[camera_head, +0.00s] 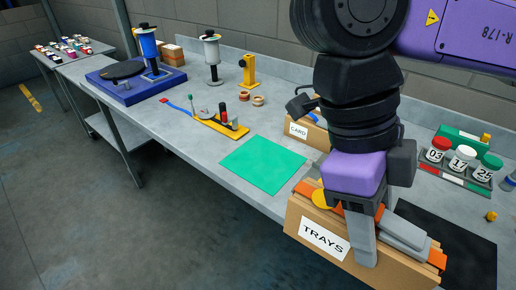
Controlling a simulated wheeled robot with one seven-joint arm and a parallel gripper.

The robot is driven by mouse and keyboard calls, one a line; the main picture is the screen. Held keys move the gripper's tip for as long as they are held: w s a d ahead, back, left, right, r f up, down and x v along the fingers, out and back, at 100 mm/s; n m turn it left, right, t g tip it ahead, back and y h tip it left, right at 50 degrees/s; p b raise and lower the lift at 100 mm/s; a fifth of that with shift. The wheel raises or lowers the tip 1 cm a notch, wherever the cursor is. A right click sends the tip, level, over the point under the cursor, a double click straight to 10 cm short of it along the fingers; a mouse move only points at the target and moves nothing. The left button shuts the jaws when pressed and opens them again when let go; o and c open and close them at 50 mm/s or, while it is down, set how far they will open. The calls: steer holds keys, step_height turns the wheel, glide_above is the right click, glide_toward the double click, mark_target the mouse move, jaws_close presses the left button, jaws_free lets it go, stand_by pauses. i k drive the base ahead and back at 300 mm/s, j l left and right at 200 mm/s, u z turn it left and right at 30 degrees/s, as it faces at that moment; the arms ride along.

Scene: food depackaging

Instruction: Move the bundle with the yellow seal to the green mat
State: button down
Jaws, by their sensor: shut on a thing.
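The green mat (262,165) lies flat and bare in the middle of the bench. My gripper (364,240) points down at the cardboard box labelled TRAYS (290,214), at the bench's front edge. It is shut on a long grey and orange bundle (404,234), which shows on both sides of the fingers. A round yellow seal (320,200) shows at the bundle's left part. The bundle lies along the top of the box; whether it touches the box inside cannot be told. My fingers hide its middle.
A box labelled CARD (312,137) stands behind the mat. A yellow fixture (218,126) stands left of it. A black mat (470,255) and numbered jars (462,157) are at the right. A blue machine (130,85) stands at the far left.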

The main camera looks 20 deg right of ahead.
mark_target(263, 160)
steer(key=i, duration=1.4)
